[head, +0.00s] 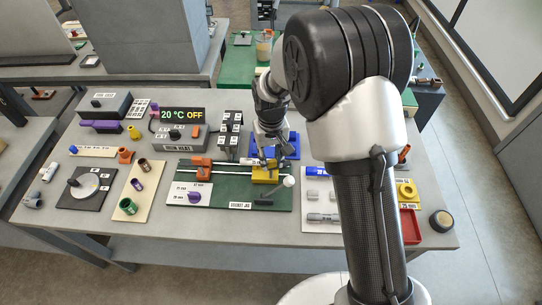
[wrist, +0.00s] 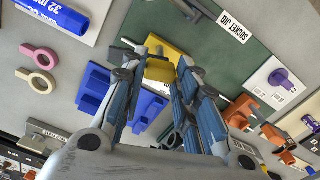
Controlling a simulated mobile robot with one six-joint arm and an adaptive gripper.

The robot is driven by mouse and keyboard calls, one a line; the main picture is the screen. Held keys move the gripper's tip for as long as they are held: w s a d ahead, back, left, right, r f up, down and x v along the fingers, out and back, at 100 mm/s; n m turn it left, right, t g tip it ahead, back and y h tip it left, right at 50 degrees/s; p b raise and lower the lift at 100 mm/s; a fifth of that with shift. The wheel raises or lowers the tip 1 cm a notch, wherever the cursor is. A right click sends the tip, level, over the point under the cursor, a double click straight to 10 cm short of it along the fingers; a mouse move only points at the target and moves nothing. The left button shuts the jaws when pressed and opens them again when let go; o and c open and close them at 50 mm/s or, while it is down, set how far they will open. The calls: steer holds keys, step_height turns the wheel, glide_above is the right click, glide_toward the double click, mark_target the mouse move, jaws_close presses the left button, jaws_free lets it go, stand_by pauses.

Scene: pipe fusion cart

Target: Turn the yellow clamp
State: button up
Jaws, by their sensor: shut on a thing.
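The yellow clamp (head: 264,176) sits at the right part of the green socket jig board (head: 225,200), on a pale rod. My gripper (head: 258,160) comes down on it from behind and above. In the wrist view the yellow clamp (wrist: 160,69) lies between the fingertips of my gripper (wrist: 158,58), which are shut on it. The fingers and arm hide part of the clamp, so its exact turn is hard to tell. An orange clamp (head: 201,164) sits on the same board to the left.
A blue holder (head: 289,146) stands just behind the jig. A white plate with a purple knob (head: 194,197) lies at the jig's front left. A heater box reading 20 °C OFF (head: 182,137) stands behind left. A red tray (head: 409,226) lies at the right.

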mark_target(271, 161)
steer(key=n+p, duration=0.1)
steer(key=n, duration=1.3)
steer(key=shift+n+p, duration=0.3)
stand_by(0.4)
steer(key=o, duration=1.1)
steer(key=shift+c, duration=0.2)
steer(key=shift+r, duration=0.1)
step_height(271, 161, up, 12)
